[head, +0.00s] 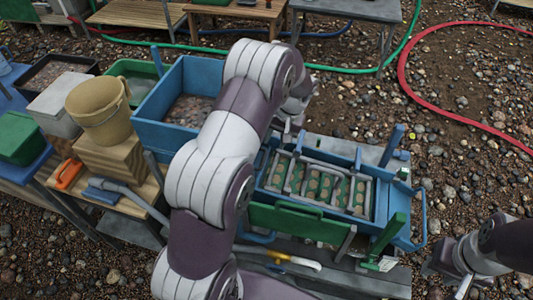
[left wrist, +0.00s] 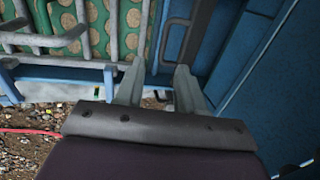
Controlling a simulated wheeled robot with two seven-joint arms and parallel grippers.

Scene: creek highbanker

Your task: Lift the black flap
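The black flap (left wrist: 200,30) shows in the left wrist view as a dark panel with a bar handle (left wrist: 168,42), beside the blue box wall. In the head view my left arm hides it. My left gripper (left wrist: 158,68) is open, its two grey fingers apart and pointing toward the lower end of the flap and its handle. I see nothing held between them, and cannot tell whether they touch anything. In the head view this gripper (head: 287,127) is mostly behind my arm, near the sluice's upper end. My right gripper (head: 462,284) is at the lower right, away from the sluice; its finger gap is unclear.
The blue sluice (head: 398,215) holds green matting under grey bar riffles (head: 322,185). A blue hopper (head: 178,95) with gravel adjoins it. A tan bucket (head: 99,108) and green bin (head: 20,138) stand left. A red hose (head: 405,75) lies on open gravel at right.

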